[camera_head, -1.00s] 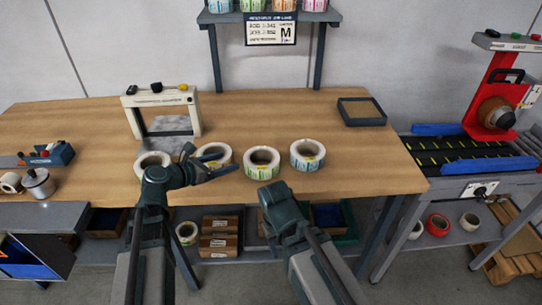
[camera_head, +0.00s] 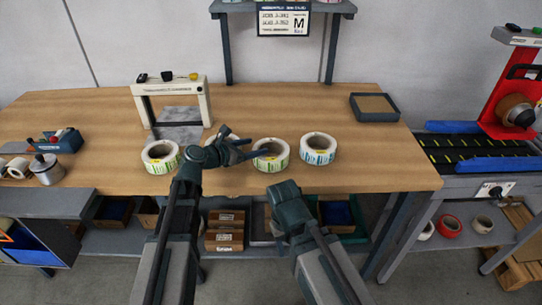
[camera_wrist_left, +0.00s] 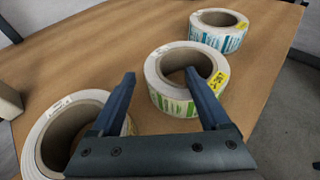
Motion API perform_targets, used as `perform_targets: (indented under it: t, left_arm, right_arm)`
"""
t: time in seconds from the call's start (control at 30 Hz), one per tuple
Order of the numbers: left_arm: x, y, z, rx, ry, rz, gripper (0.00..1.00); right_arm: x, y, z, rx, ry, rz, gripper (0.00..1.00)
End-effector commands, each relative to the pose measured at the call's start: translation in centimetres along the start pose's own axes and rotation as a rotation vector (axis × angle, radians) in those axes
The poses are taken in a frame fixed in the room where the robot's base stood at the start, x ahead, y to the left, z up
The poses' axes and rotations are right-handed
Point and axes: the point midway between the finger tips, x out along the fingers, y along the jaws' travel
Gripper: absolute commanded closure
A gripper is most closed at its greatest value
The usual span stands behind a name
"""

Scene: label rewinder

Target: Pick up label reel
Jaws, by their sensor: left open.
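Label reels stand in a row along the wooden table's front. The green-printed reel (camera_head: 262,163) is just beyond my left gripper (camera_head: 255,149); it also shows in the left wrist view (camera_wrist_left: 173,101). My left gripper is open. In the left wrist view (camera_wrist_left: 160,76), one fingertip is left of this reel and the other overlaps its core hole; contact cannot be told. A teal-printed reel (camera_head: 318,157) stands to the right. A white reel (camera_head: 160,166) stands at the left. Another reel is mostly hidden behind my left wrist. My right arm's fingers are not visible.
A cream frame-shaped device (camera_head: 172,90) stands behind the reels. A dark tray (camera_head: 374,117) lies at the back right. The red-framed machine with a conveyor (camera_head: 477,155) is at the far right. Table between reels and tray is clear.

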Motion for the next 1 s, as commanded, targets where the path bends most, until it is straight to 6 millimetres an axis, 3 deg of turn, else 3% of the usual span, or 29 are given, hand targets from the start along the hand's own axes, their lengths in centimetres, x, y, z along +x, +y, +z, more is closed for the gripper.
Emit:
perform_targets:
  t: [0.4,0.63,1.0]
  left_arm:
    - [5.1,0.6,-0.1,0.001,0.0,-0.001,0.2]
    - [5.1,0.5,0.0,0.0,0.0,0.0,0.2]
    - [5.1,0.5,0.0,0.0,0.0,0.0,0.87]
  right_arm:
    - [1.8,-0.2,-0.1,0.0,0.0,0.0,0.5]
    - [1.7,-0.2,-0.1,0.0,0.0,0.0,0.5]
    - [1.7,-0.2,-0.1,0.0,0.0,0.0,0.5]
